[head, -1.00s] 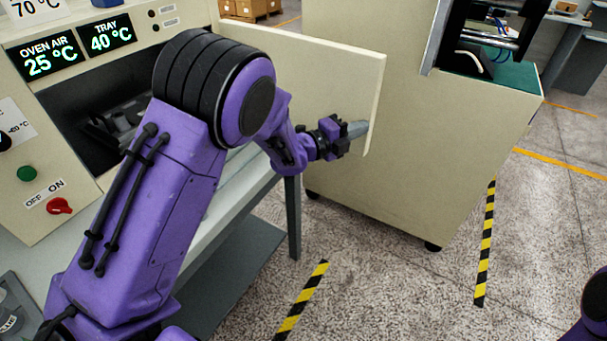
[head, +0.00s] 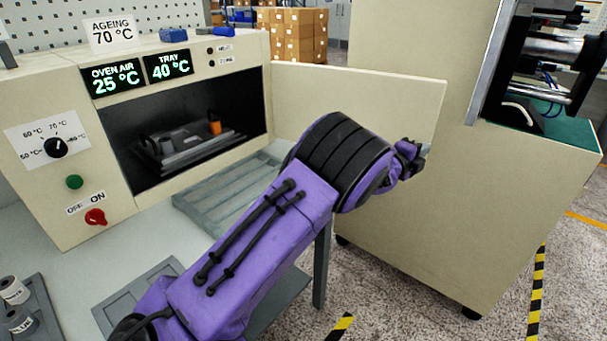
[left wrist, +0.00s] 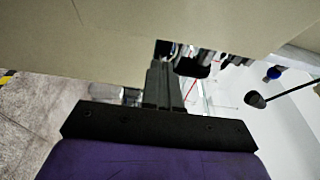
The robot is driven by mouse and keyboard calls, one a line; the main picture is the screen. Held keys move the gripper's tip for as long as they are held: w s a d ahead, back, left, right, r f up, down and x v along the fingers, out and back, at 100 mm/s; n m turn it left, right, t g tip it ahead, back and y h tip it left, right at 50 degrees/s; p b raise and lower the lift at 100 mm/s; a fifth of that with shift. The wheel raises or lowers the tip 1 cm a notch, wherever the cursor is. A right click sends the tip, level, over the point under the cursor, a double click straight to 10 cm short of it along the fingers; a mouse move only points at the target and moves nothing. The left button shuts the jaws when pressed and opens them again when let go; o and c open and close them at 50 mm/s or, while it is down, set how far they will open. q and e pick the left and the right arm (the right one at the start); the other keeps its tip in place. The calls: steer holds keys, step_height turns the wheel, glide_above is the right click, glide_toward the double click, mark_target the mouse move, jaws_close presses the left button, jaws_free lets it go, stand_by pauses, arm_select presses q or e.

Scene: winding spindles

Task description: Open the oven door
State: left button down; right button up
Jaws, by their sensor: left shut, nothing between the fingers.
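The oven (head: 60,110) is on the left of the head view, its dark chamber (head: 120,120) uncovered. Its cream door (head: 345,95) is swung open and stands out from the right side of the opening. My left gripper (head: 424,158) is at the door's free right edge, low down and on its near side; I cannot tell whether it touches. The gripper is shut and empty. In the left wrist view its dark fingers (left wrist: 163,85) are together below a broad cream surface. My right gripper is out of view.
A tray with dark parts and an orange piece (head: 214,127) is inside the oven. A slatted grey rack (head: 225,195) lies in front of the opening. A large cream cabinet (head: 480,190) stands behind the door on the right. A red switch (head: 95,217) is on the oven front.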

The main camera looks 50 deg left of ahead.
arm_select(q)
steer(key=s+a+n+b, duration=0.2)
steer(key=s+n+b, duration=0.15)
steer(key=s, duration=0.75)
steer(key=s+f+n+g+y, duration=0.2)
steer(key=s+f+n, duration=0.35)
steer(key=f, duration=0.35)
steer(key=s+a+f+n+g+y, duration=0.1)
steer(key=s+f+n+g, duration=0.1)
steer(key=s+f+n, duration=0.35)
steer(key=s+f+n+g+y, duration=0.2)
steer(key=s+f+n, duration=0.3)
steer(key=f, duration=0.6)
steer(key=s+d+f+n+g, duration=0.1)
steer(key=s+f+n+g, duration=0.1)
steer(key=s+f, duration=0.3)
steer(key=s+d+f+n+g, duration=0.1)
steer(key=s+f+g, duration=0.3)
steer(key=s, duration=0.9)
steer(key=s+d+f+n+g, duration=0.1)
steer(key=s+f+n+g, duration=0.1)
steer(key=s+f, duration=0.6)
steer(key=shift+s+d+n+g, duration=0.15)
steer(key=shift+s+n+g, duration=0.35)
steer(key=shift+s, duration=0.35)
